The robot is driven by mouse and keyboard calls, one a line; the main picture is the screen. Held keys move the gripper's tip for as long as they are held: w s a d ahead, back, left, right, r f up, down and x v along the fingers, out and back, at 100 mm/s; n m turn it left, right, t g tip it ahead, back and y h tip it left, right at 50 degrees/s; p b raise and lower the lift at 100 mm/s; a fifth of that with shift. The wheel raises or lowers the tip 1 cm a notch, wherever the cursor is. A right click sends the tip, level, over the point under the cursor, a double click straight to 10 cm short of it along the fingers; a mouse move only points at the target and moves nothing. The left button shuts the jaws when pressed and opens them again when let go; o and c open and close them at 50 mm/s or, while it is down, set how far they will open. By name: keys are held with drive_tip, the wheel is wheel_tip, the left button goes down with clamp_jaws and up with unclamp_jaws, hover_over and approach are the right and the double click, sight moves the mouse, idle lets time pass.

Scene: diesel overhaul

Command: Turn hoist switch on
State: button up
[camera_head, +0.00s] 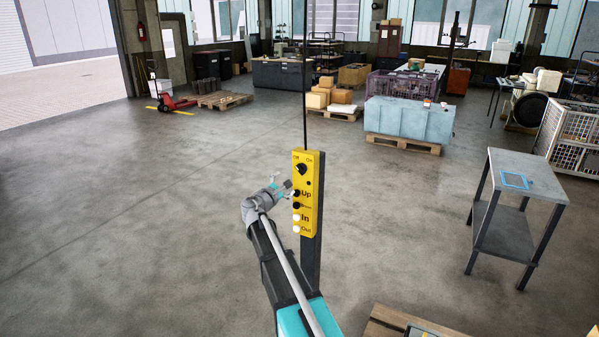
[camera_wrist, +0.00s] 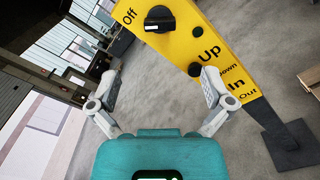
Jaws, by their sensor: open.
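The hoist switch is a black rotary knob (camera_head: 302,169) at the top of a yellow control box (camera_head: 305,215). "Off" is printed at its left and "On" at its right. In the wrist view, the knob (camera_wrist: 159,18) is near the top edge; a pale mark on it seems to lie on the "Off" side, and the "On" label is out of frame. My gripper (camera_wrist: 160,84) is open and empty, with its fingers spread apart. In the head view, my gripper (camera_head: 285,188) is just left of the box, below knob level. Whether it touches the box cannot be told.
Below the knob are the Up button (camera_wrist: 194,69) and the Down, In and Out buttons. The box is on a dark post (camera_head: 311,262). A grey side table (camera_head: 520,170) stands at right. Open concrete floor (camera_head: 130,200) lies at left.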

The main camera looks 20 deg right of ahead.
sight(299, 170)
drive_tip(key=x, duration=1.1)
drive_tip(key=shift+w+d, duration=0.15)
drive_tip(key=c, duration=1.1)
drive_tip(key=shift+c, duration=0.2)
